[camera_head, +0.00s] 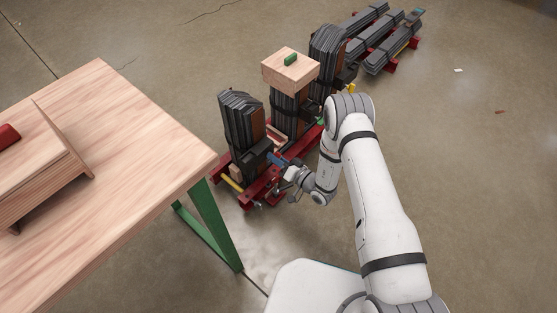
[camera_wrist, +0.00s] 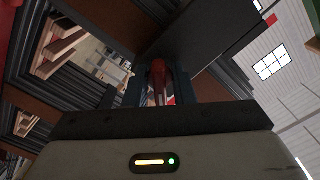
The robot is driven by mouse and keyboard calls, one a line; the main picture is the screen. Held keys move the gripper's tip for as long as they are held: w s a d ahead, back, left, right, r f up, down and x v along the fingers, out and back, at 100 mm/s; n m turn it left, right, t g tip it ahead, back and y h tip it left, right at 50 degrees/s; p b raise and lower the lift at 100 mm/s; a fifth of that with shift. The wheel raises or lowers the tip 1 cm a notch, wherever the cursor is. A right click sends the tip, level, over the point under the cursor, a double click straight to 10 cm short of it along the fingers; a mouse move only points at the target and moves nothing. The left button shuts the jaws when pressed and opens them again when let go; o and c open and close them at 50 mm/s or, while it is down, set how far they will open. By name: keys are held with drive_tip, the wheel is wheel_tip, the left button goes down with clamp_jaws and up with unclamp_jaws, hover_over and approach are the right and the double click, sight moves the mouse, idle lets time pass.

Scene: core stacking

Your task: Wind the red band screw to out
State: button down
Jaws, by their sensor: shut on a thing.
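My gripper (camera_head: 278,159) is at the lower right side of the nearest upright stack of dark core sheets (camera_head: 238,108), close above the red base frame. In the wrist view, the two dark jaws of my gripper (camera_wrist: 158,88) are shut on a narrow reddish bar, the red band screw (camera_wrist: 158,78). The screw's far end is hidden among dark parts. In the head view the screw is too small to make out at the jaws.
A wooden table (camera_head: 110,130) with a green leg stands on the left. A wooden block (camera_head: 290,70) with a green piece on it caps the middle stack. More dark sheets (camera_head: 380,40) lie on red supports at the back. The floor at right is open.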

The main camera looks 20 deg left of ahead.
drive_tip(key=shift+s+n, duration=0.1)
drive_tip(key=shift+n, duration=0.2)
drive_tip(key=shift+n+b, duration=0.55)
drive_tip(key=shift+n, duration=0.85)
drive_tip(key=shift+f+n+b, duration=0.1)
drive_tip(key=shift+n+b, duration=0.4)
drive_tip(key=shift+n, duration=0.9)
